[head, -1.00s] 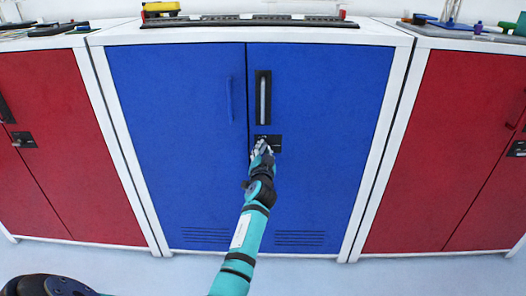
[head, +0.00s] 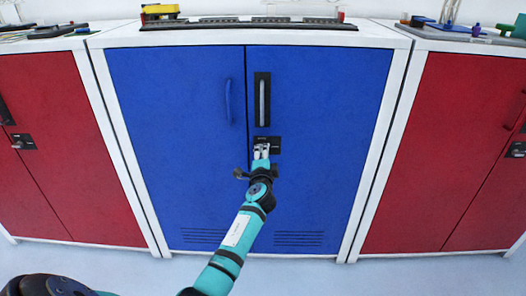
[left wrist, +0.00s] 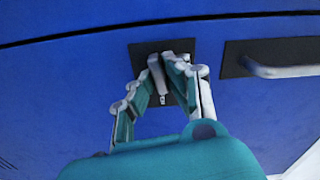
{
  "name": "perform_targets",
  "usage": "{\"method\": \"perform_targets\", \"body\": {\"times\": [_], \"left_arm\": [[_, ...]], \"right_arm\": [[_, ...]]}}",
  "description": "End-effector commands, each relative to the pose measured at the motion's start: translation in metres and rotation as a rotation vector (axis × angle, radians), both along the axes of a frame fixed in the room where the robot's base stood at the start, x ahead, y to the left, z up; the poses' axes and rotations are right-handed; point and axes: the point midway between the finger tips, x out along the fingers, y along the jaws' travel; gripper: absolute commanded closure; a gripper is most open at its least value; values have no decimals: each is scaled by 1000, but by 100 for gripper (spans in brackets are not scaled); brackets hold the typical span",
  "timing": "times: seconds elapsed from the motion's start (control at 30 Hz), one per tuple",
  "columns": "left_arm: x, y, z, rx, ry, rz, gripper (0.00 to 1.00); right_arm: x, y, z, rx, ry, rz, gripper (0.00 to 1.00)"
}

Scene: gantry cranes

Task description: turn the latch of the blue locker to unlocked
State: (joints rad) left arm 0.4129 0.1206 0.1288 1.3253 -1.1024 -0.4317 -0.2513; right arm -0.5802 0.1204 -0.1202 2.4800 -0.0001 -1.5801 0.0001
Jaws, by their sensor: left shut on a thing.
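The blue locker (head: 330,130) stands in the middle of the head view with both doors closed. Its latch plate (head: 273,141) is a small black plate on the right door, below the recessed grey handle (head: 262,100). In the left wrist view, the dark latch plate (left wrist: 184,47) sits behind a small grey latch lever (left wrist: 156,73). My left gripper (head: 261,152) is at the plate, its fingers (left wrist: 160,85) closed around the lever. The fingers partly cover the lever and the plate's markings, so its setting cannot be read. My right gripper is not in view.
Red lockers stand close on the left (head: 70,150) and right (head: 440,150). A blue bar handle (head: 228,101) stands out from the left door. Items including a yellow piece (head: 160,9) lie on the locker top. The floor in front is clear.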

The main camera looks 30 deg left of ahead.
Motion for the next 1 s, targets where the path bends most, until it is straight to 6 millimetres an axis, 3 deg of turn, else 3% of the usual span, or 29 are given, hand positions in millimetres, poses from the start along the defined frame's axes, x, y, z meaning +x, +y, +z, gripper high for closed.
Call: {"method": "perform_targets", "body": {"times": [0.03, 0.4, 0.6, 0.97, 1.0], "left_arm": [[1, 1, 7, 34, 8, -1, 100], [1, 1, 6, 165, 88, -1, 100], [2, 1, 6, 184, 100, -1, 100], [2, 1, 6, 186, 100, 0, 100], [2, 1, 6, 186, 100, 0, 82]], "right_arm": [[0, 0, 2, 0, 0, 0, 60], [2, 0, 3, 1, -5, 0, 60], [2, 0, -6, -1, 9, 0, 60], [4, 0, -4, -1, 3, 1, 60], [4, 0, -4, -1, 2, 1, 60]]}}
